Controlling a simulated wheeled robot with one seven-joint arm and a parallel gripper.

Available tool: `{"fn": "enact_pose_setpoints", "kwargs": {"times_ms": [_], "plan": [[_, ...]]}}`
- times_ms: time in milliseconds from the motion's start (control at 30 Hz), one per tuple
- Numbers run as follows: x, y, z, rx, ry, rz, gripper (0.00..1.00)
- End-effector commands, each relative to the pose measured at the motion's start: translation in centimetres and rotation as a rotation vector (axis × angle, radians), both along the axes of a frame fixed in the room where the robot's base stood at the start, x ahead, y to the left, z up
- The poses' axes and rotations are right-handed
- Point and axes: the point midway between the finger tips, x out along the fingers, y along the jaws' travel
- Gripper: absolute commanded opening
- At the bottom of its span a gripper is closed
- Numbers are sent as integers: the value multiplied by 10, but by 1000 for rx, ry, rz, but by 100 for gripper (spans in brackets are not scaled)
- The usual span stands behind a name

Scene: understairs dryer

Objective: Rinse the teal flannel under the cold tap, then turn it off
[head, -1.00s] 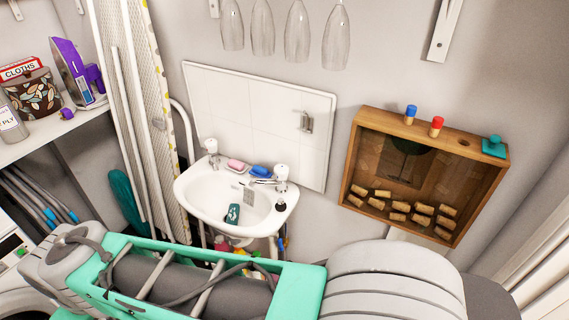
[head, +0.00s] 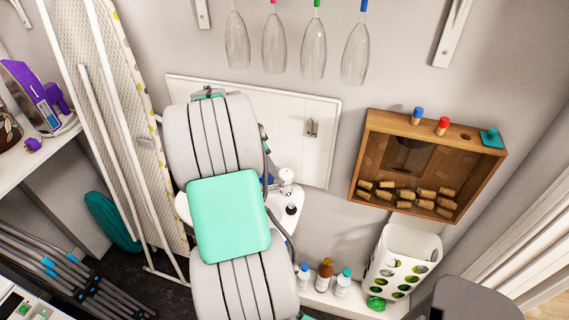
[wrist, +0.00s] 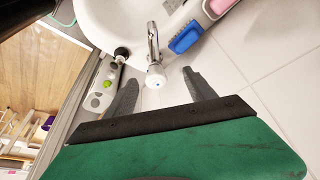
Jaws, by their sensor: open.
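The cold tap, with a blue dot on its white head (wrist: 155,77), shows in the wrist view ahead of the gap between my fingers. My gripper (wrist: 160,84) is open and empty. Whether the fingers touch the tap head cannot be told. The tap's chrome spout (wrist: 152,40) reaches over the white basin (wrist: 105,18). In the head view the right tap (head: 287,177) shows beside my arm, which covers most of the basin (head: 292,205) and hides my gripper. No water is visible.
A blue item (wrist: 186,37) and a pink item (wrist: 218,8) lie near the spout. A black plug (wrist: 122,52) sits on the rim. A white holed container (head: 402,258) and several bottles (head: 326,273) stand below right. A wooden cork box (head: 430,165) hangs on the wall.

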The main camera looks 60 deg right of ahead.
Motion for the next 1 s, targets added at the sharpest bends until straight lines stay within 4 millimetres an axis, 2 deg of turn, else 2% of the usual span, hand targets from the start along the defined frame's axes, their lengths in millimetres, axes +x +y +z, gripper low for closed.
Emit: {"fn": "enact_pose_setpoints", "kwargs": {"times_ms": [33, 100, 533, 867, 1000], "plan": [[-16, -16, -2, -10, 3, -82, 64], [-28, -26, -8, -21, 5, -144, 64], [-42, -48, -73, -23, 4, -147, 64], [-43, -50, -79, -25, 1, -144, 63], [-43, -50, -79, -25, 1, -144, 52]]}}
